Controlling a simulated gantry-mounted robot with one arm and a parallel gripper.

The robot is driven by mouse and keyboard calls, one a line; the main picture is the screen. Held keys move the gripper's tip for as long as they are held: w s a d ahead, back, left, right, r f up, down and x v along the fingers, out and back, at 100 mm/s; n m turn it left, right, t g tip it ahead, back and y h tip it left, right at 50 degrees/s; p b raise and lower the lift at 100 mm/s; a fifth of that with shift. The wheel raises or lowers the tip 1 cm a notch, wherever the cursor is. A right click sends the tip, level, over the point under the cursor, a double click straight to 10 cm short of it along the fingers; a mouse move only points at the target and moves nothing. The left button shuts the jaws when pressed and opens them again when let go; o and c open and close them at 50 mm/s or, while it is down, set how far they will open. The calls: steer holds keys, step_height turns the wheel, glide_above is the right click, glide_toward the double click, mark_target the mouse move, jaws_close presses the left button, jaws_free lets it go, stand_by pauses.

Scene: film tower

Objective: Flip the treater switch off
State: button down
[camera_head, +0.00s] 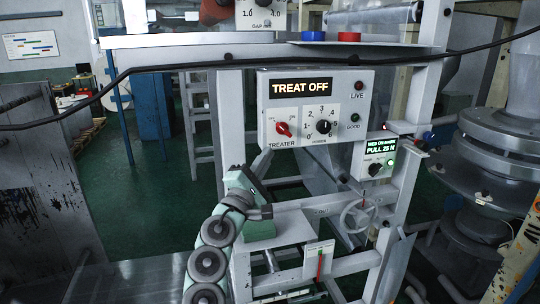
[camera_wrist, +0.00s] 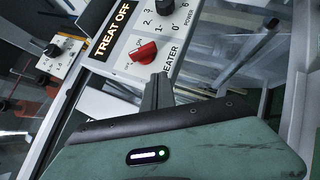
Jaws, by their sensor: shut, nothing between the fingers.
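The treater switch is a red knob (camera_head: 283,129) at the lower left of a grey control box (camera_head: 346,84). Its pointer is turned toward the upper left in the head view. The box's display (camera_head: 301,88) reads TREAT OFF. The red knob also shows in the wrist view (camera_wrist: 144,53), just beyond my fingertips. My gripper (camera_head: 264,158) is below and left of the knob in the head view. In the wrist view my gripper (camera_wrist: 157,80) is shut and empty, its tips apart from the knob as far as I can tell.
A black power dial (camera_head: 323,127) sits right of the switch. A smaller box with a green display (camera_head: 381,148) stands to the right. A handwheel (camera_head: 358,216) and steel frame lie below.

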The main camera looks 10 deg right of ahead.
steer(key=d+f+v, duration=0.1)
steer(key=v, duration=0.8)
steer(key=shift+s+a+f, duration=0.25)
steer(key=shift+s+f, duration=0.1)
